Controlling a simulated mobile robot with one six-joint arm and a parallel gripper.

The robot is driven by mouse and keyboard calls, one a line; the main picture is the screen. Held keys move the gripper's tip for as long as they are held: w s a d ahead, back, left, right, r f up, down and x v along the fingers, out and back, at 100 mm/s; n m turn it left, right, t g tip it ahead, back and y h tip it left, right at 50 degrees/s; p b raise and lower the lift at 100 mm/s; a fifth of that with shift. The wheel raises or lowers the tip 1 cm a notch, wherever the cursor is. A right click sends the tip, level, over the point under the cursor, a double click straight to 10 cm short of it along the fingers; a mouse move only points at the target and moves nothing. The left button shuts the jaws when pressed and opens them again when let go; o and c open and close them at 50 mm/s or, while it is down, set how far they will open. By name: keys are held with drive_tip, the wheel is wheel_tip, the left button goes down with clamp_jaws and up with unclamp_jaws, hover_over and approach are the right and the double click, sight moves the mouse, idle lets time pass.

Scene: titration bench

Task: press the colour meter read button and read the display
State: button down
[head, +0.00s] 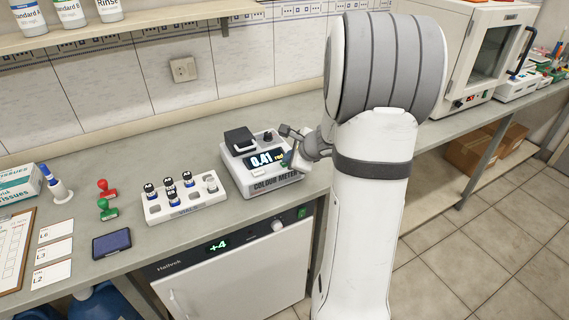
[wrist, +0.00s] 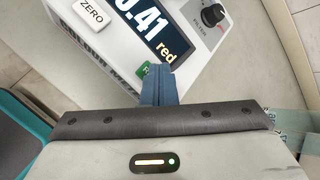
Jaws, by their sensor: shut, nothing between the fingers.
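The colour meter (head: 262,181) is a white box on the bench, seen in the middle of the head view. Its dark display (head: 264,158) reads 0.41, and in the wrist view the display (wrist: 150,30) shows "0.41" with "red" beside it. A green button (wrist: 143,72) sits below the display, partly hidden by my fingers; its label is mostly covered. My gripper (wrist: 158,72) is shut and empty, with its blue fingertips at the green button's right edge. I cannot tell whether they touch it.
A ZERO button (wrist: 91,13) and a black knob (wrist: 213,14) are on the meter. A white vial rack (head: 185,207) with several vials stands left of it. Red and green stamps and a dark blue pad (head: 111,244) lie farther left. A white oven (head: 480,55) stands right.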

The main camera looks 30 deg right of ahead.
drive_tip(key=shift+r+p, duration=0.6)
drive_tip(key=shift+r, duration=0.25)
wheel_tip(320, 180, up, 5)
drive_tip(key=p, duration=0.4)
idle(0.8)
